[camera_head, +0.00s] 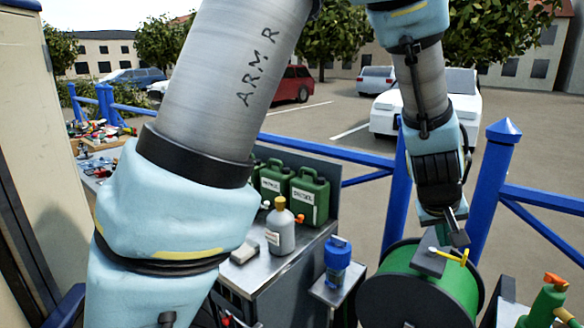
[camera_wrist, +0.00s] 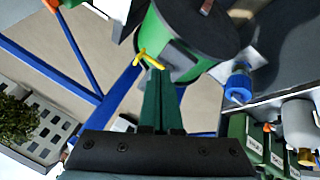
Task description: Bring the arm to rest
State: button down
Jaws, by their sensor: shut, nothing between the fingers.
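My gripper (camera_head: 455,232) hangs at the right in the head view, just above the large green reel (camera_head: 462,285). Its fingers also show in the wrist view (camera_wrist: 162,100); they are together, with nothing held. A yellow piece (camera_head: 452,256) lies on a dark grey plate (camera_head: 427,262) at the top of the reel, close below the fingertips. The yellow piece also shows past the fingertips in the wrist view (camera_wrist: 149,58). I cannot tell whether the fingers touch it. My arm crosses the left and upper part of the head view and hides part of the bench.
Green canisters (camera_head: 309,195), a grey bottle (camera_head: 281,227) and a blue container (camera_head: 338,254) stand left of the reel. A blue railing (camera_head: 489,190) runs behind it. A green can with an orange cap (camera_head: 548,305) is at lower right. A cluttered bench (camera_head: 98,158) is far left.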

jog(key=w+a+n+y, duration=0.15)
jog(key=w+a, duration=0.25)
jog(key=a, duration=1.1)
jog(key=w+a+y, duration=0.2)
jog(key=w+a, duration=0.2)
jog(key=a, duration=1.1)
jog(key=s+a+g+y, duration=0.1)
jog(key=s+a+y, duration=0.1)
jog(key=a, duration=1)
jog(key=shift+s+f+n+g, duration=0.3)
jog(key=shift+s+n+g, duration=0.1)
jog(key=shift+s, duration=0.45)
